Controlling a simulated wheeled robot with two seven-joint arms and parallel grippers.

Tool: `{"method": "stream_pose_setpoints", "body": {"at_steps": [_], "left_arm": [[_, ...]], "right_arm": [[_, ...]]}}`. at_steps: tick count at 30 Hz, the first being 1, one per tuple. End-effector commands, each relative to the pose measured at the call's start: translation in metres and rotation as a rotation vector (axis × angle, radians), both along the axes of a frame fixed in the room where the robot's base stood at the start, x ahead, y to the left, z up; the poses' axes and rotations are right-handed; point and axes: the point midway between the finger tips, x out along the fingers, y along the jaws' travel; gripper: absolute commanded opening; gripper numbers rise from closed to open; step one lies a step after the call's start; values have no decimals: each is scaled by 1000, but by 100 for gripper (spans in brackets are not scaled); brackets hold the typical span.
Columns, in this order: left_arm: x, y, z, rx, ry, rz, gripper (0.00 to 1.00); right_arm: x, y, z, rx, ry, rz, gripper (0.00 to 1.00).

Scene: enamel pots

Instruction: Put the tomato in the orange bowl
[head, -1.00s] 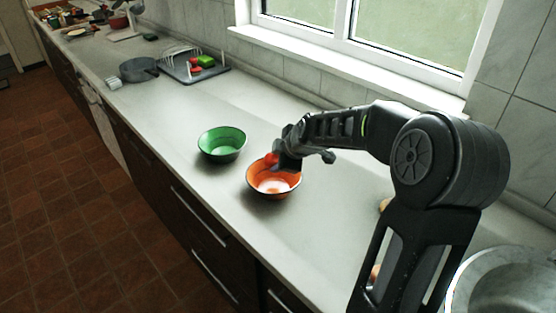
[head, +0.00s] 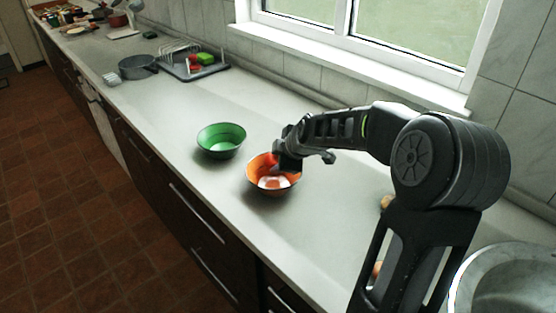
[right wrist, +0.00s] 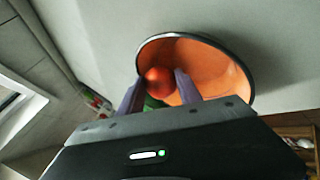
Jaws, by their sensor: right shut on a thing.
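The orange bowl (head: 268,186) stands on the counter, with a dark rim. It also shows in the right wrist view (right wrist: 225,75). My right gripper (head: 277,163) reaches down over the bowl's back edge. In the right wrist view its two fingers (right wrist: 157,90) are shut on the red tomato (right wrist: 158,79), which sits between them against the orange inside of the bowl. In the head view the tomato (head: 270,161) is partly hidden by the gripper and looks level with the rim. I cannot tell whether it touches the bowl. My left gripper is out of view.
A green bowl (head: 221,141) stands just left of the orange bowl. A grey pan (head: 138,67) and a dish rack tray (head: 212,72) with red and green things are farther back. A round metal vessel (head: 500,280) is at the lower right.

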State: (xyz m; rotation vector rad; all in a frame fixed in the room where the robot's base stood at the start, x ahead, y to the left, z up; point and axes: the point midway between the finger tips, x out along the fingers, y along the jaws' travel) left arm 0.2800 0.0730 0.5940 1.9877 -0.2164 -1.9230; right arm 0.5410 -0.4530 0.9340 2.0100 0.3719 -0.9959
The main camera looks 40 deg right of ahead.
Motion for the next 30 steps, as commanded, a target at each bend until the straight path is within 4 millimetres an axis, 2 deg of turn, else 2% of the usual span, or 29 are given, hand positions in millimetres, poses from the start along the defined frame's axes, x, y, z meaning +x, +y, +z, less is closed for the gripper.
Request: {"method": "stream_pose_setpoints", "body": {"at_steps": [1,2,9,20,26,30], "left_arm": [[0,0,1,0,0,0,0],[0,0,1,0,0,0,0],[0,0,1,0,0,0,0],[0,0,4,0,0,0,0],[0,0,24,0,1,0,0],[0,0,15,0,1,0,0]], "right_arm": [[0,0,1,-1,-1,0,0],[0,0,1,0,0,0,42],[0,0,1,0,0,0,62],[0,0,3,-1,0,1,63],[0,0,18,0,1,1,63],[-16,2,34,-2,-6,-1,63]]}}
